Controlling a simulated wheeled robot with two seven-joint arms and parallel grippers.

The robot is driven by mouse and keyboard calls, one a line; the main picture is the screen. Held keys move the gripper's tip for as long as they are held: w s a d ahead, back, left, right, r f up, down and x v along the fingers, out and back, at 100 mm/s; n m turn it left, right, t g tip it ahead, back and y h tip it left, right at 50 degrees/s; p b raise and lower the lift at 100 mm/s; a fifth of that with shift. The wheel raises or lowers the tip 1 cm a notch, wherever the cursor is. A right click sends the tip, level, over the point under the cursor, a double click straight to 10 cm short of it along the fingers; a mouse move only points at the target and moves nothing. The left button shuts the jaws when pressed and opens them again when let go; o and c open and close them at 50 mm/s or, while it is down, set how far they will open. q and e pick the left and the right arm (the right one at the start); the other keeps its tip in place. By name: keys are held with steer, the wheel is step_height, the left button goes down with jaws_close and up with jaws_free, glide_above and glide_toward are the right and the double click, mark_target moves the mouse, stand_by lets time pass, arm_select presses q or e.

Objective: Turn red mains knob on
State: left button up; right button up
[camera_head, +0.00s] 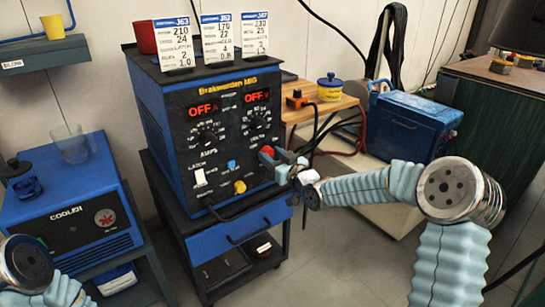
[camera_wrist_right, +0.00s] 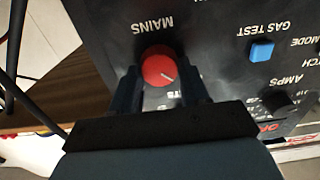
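The red mains knob (camera_head: 267,152) is on the front panel of the blue and black welder (camera_head: 215,125), low on its right side. Both welder displays (camera_head: 229,104) read OFF. In the right wrist view the knob (camera_wrist_right: 158,66) shows beside the MAINS label, its pale pointer line towards the lower right of the picture. My right gripper (camera_head: 284,168) is at the panel by the knob. In the wrist view its two fingers (camera_wrist_right: 160,88) stand apart on either side of the knob; I cannot tell whether they touch it. My left gripper is out of view.
A blue gas test button (camera_wrist_right: 262,50) and an amps knob (camera_wrist_right: 282,103) are near the mains knob. A yellow knob (camera_head: 240,187) and a white switch (camera_head: 199,177) are lower on the panel. A blue cooler (camera_head: 75,225) stands left; a blue toolbox (camera_head: 408,125) stands right.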

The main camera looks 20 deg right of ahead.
steer(key=shift+c, duration=1.1)
steer(key=shift+m, duration=0.3)
steer(key=shift+f+m+b, duration=0.1)
steer(key=shift+m+b, duration=0.65)
steer(key=shift+m, duration=0.15)
steer(key=m+b, duration=0.1)
steer(key=m, duration=0.3)
steer(key=shift+d+m, duration=0.15)
steer(key=shift+m, duration=0.15)
steer(key=m+b, duration=0.1)
steer(key=m, duration=0.4)
steer(key=shift+w+d+f+m, duration=0.1)
steer(key=shift+m, duration=0.2)
steer(key=m, duration=0.5)
steer(key=shift+m, duration=0.3)
